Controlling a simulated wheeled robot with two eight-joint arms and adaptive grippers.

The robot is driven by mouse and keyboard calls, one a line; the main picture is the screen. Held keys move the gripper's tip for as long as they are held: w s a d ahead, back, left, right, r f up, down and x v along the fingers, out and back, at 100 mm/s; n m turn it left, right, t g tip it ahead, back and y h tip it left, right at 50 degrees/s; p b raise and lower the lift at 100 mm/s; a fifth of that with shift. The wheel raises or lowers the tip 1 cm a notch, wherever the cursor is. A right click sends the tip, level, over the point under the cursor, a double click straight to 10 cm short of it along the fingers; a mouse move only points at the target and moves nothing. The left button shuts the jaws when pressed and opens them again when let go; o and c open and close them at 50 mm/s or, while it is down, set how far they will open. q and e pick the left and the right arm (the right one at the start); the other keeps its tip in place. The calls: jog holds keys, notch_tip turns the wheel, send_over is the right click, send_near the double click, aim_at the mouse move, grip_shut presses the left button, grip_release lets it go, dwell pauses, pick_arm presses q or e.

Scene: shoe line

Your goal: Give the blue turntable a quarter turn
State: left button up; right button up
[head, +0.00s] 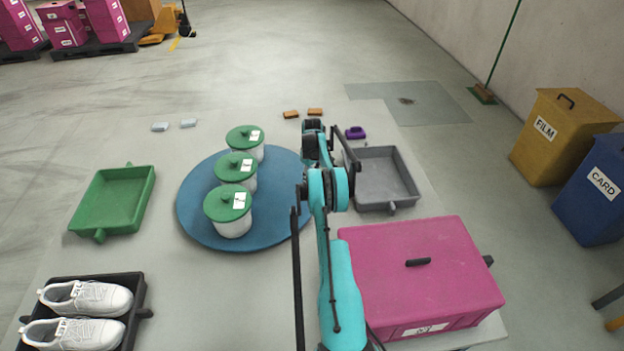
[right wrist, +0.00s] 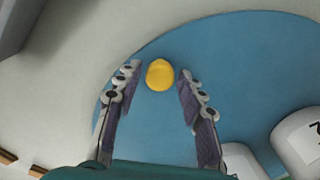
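The blue turntable (head: 265,220) is a round disc on the table. Three white pots with green lids (head: 228,203) stand in a row on it. In the right wrist view, a yellow knob (right wrist: 160,75) sits on the blue surface (right wrist: 235,60) near its edge. My right gripper (right wrist: 158,74) is open, its fingertips on either side of the knob with a gap at each side. I cannot tell its height over the disc. In the head view my right arm hides the knob and the disc's right edge. My left gripper is not in view.
A green tray (head: 113,198) and a black tray with white shoes (head: 88,298) are at left. A grey tray (head: 385,178) and a magenta box (head: 420,285) are at right. Orange blocks (head: 291,114) and a purple item (head: 355,132) lie behind.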

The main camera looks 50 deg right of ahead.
jog(key=shift+r, duration=0.1)
notch_tip(320, 180, up, 12)
dwell(0.6)
